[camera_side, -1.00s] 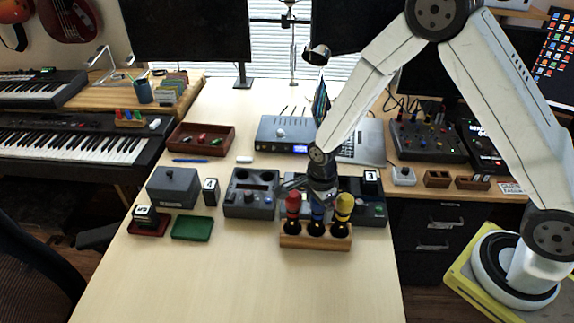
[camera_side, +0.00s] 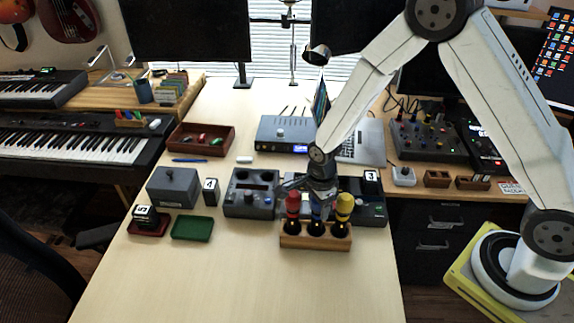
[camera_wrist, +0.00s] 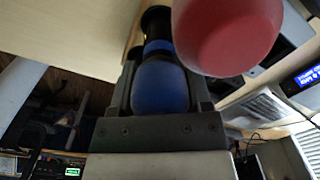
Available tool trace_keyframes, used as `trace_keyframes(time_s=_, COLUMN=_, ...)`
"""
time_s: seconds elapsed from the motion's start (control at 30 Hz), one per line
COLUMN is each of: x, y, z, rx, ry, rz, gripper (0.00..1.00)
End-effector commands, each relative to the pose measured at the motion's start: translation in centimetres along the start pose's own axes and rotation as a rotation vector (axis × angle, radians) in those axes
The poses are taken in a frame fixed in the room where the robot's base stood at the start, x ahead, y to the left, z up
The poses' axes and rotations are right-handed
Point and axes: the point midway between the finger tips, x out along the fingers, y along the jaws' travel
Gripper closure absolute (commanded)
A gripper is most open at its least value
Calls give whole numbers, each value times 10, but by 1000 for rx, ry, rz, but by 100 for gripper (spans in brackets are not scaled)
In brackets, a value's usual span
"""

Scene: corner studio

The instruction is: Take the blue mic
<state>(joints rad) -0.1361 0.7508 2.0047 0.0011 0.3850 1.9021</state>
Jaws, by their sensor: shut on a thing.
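The blue mic (camera_side: 316,216) stands upright in the middle of a wooden rack (camera_side: 298,241), between a red mic (camera_side: 293,203) and a yellow mic (camera_side: 343,206). My gripper (camera_side: 317,205) is over the rack, coming down from above behind it, and hides part of the blue mic's top. In the wrist view the blue mic's round head (camera_wrist: 160,88) lies between the two dark fingers of my gripper (camera_wrist: 160,75), which are shut on it. The red mic's head (camera_wrist: 228,32) is close beside the right finger in that view.
A grey box with knobs (camera_side: 250,196) stands behind and left of the rack. A green tray (camera_side: 192,228) and a dark grey box (camera_side: 174,187) are farther left. The front of the desk (camera_side: 240,285) is clear.

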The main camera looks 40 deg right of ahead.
Motion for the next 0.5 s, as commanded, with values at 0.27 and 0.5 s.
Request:
trace_keyframes(time_s=0.27, x=-6, y=-1, z=0, rx=0, ry=-1, rz=-2, gripper=100)
trace_keyframes(time_s=0.5, x=-24, y=-1, z=0, rx=0, ry=-1, rz=-3, gripper=100)
